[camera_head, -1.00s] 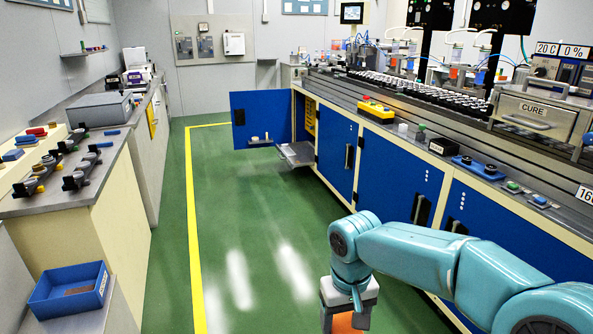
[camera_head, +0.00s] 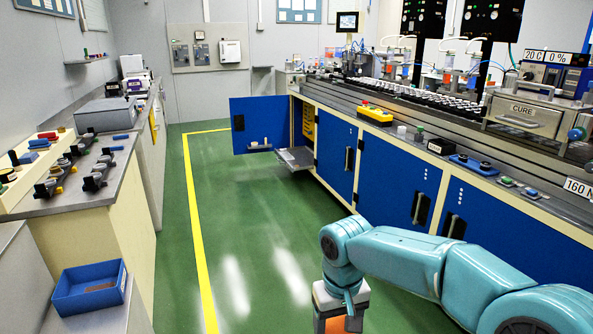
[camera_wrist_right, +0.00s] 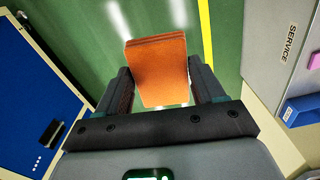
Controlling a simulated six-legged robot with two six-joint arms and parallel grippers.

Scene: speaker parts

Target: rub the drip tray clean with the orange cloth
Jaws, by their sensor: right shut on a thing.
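The orange cloth (camera_wrist_right: 157,70) is folded into a thick pad and sits between the two dark fingers of my right gripper (camera_wrist_right: 160,85) in the right wrist view. The right gripper is shut on it, above the green floor. In the head view the cloth (camera_head: 336,325) shows only partly at the bottom edge, below my right wrist. A grey metal tray (camera_head: 296,158), which looks like the drip tray, sticks out low from the open blue cabinet at the back. It is well beyond the right gripper and apart from it. My left gripper is not in view.
An open blue door (camera_head: 251,126) stands out beside the tray. A long line of blue cabinets (camera_head: 390,183) runs along the right. A left bench (camera_head: 95,192) holds tools, with a blue bin (camera_head: 90,290) lower in front. The green floor (camera_head: 245,215) between is clear.

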